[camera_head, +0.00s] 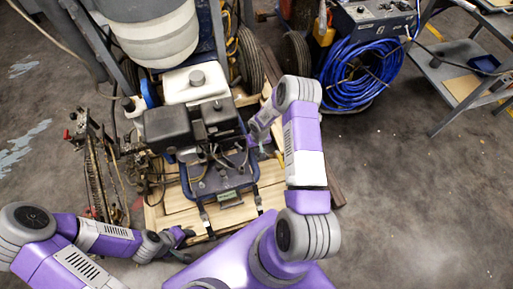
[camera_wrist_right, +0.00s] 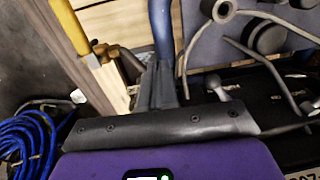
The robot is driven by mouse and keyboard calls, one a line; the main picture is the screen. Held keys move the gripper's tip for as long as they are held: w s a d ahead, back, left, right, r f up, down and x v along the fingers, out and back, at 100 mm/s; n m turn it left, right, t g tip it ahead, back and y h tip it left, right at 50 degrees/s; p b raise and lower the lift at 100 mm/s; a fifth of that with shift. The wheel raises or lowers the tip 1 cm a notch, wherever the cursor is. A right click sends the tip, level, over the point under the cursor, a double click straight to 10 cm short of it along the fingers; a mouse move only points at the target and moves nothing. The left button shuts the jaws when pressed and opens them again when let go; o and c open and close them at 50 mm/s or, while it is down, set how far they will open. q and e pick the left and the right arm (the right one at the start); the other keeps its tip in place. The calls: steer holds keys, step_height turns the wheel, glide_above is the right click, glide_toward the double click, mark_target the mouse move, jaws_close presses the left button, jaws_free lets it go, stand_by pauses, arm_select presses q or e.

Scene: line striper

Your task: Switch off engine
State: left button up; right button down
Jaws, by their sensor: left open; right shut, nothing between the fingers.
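The line striper's engine (camera_head: 168,130) sits in the middle of the head view, with black housings and a white tank (camera_head: 195,84) behind them. My right gripper (camera_head: 252,142) is at the engine's right side, partly hidden by cables and its own arm. In the right wrist view its dark fingers (camera_wrist_right: 165,88) are together and hold nothing. A small grey round-ended lever (camera_wrist_right: 213,82) shows just right of the fingers; I cannot tell whether they touch. I cannot make out the engine switch for certain. My left gripper (camera_head: 183,235) is open and low, in front of the striper.
The striper stands on a wooden pallet (camera_head: 235,213). Coiled blue hose (camera_head: 350,75) hangs on a machine at the right; it also shows in the right wrist view (camera_wrist_right: 22,135). A metal cart (camera_head: 450,60) stands far right. Floor at right is clear.

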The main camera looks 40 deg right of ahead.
steer(key=shift+w+r, duration=0.1)
steer(key=shift+w, duration=0.05)
steer(key=shift+w+d+r, duration=0.25)
steer(key=shift+w, duration=0.3)
steer(key=shift+r, duration=0.15)
steer(key=s+a+r+p, duration=0.1)
steer(key=s+r+p, duration=0.4)
steer(key=s+r, duration=0.3)
steer(key=shift+s+a+r, duration=0.2)
steer(key=shift+s+r, duration=0.15)
steer(key=shift+r, duration=0.55)
